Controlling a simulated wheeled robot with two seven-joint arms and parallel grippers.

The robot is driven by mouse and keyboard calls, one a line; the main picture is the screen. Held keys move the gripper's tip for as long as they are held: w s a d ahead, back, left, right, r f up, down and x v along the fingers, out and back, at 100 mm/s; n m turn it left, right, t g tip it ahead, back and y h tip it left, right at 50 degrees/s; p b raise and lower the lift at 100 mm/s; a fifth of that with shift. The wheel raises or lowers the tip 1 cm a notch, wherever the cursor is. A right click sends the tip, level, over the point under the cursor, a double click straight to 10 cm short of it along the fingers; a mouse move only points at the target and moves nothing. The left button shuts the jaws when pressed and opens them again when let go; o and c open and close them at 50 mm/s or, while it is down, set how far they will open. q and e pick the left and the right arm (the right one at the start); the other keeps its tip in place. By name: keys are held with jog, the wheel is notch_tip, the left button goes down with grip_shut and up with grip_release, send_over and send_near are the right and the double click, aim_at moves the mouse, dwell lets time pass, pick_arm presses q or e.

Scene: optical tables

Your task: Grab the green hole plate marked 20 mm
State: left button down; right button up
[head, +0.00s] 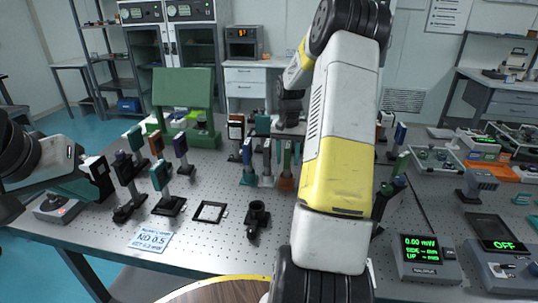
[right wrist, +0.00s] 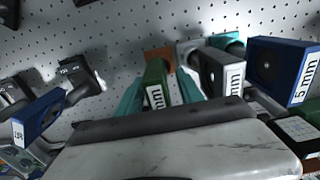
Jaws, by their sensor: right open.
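A green hole plate (right wrist: 156,82) stands upright on an orange base in the right wrist view. Its white label shows "mm"; the number is cut off from sight. In the head view the green plate (head: 287,160) stands in the middle cluster, just left of my upper right arm. My right gripper (right wrist: 160,98) is open, its teal fingers on either side of the green plate, with no clear contact visible. In the head view the right gripper (head: 290,122) hangs above that plate, partly hidden. My left gripper (head: 98,178) is at the left table edge; its jaws are unclear.
A grey plate (right wrist: 221,72) and a blue plate marked 5 mm (right wrist: 284,68) stand close beside the green one. Another blue plate (right wrist: 38,116) is at left. A black frame (head: 210,212) and a blue-white card (head: 152,238) lie on the perforated table (head: 205,245).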

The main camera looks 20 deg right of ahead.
grip_shut()
jog(key=shift+r, duration=0.1)
